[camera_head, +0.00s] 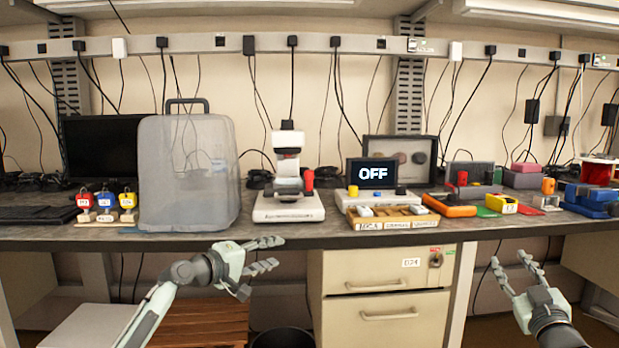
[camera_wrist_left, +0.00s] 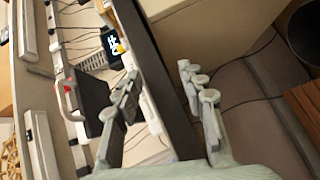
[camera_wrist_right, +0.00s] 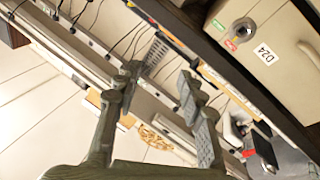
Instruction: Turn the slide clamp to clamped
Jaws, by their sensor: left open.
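A white and grey microscope (camera_head: 288,190) stands upright on the bench, a little left of the middle in the head view. A red knob (camera_head: 308,180) shows at its right side; I cannot tell whether this is the slide clamp or what position the clamp is in. My left gripper (camera_head: 262,268) is open and empty, in front of the bench edge and below the microscope. Its spread fingers also show in the left wrist view (camera_wrist_left: 165,85). My right gripper (camera_head: 511,265) is open and empty, in front of the bench at the right; its fingers show in the right wrist view (camera_wrist_right: 158,85).
A translucent grey cover box (camera_head: 188,170) stands left of the microscope. Right of it are a control box with an OFF screen (camera_head: 374,172) and a wooden labelled tray (camera_head: 391,221). Padlocks (camera_head: 105,200) stand at the left. A drawer cabinet (camera_head: 385,285) is under the bench.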

